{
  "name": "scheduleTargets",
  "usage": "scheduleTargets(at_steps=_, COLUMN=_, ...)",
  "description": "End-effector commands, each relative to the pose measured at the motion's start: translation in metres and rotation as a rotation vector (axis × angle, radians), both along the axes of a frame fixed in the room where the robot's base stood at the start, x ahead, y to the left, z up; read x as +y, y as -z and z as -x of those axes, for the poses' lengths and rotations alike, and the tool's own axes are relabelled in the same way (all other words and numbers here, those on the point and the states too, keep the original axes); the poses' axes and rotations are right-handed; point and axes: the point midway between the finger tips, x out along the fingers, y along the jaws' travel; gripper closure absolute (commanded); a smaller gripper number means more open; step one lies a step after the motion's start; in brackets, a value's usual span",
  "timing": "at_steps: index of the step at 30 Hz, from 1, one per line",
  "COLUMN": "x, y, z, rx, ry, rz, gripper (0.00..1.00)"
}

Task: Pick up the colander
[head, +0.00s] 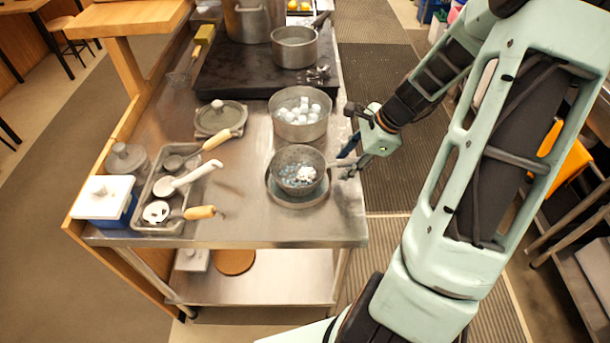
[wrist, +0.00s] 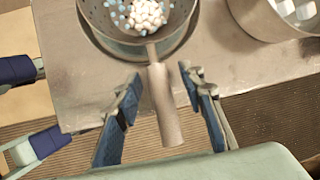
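The colander (head: 298,168) is a grey perforated bowl holding white beans and bluish bits. It sits over a wider metal plate or pan (head: 297,200) on the steel table. In the wrist view the colander's bowl (wrist: 137,22) is at the top, and its handle (wrist: 164,103) points down towards me. My gripper (head: 350,165) is at the right side of the colander in the head view. In the wrist view my gripper (wrist: 158,105) is open, with one finger on each side of the handle. A gap shows on both sides, so neither finger appears to touch it.
A pot of white pieces (head: 300,122) stands just behind the colander; its side shows at the wrist view's upper right (wrist: 265,18). A lidded pan (head: 220,119) and a tray of utensils (head: 150,225) are left. The table's front right corner is clear.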

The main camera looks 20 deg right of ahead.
Motion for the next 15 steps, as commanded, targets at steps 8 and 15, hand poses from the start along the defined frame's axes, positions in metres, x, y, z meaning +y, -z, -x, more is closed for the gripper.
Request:
scheduleTargets(at_steps=8, x=0.0002, y=0.0008, z=-0.0003, rx=0.0, ry=0.0, rz=0.001, gripper=0.69)
scheduleTargets(at_steps=15, x=0.0001, y=0.0007, z=-0.0002, rx=0.0, ry=0.0, rz=0.001, gripper=0.95)
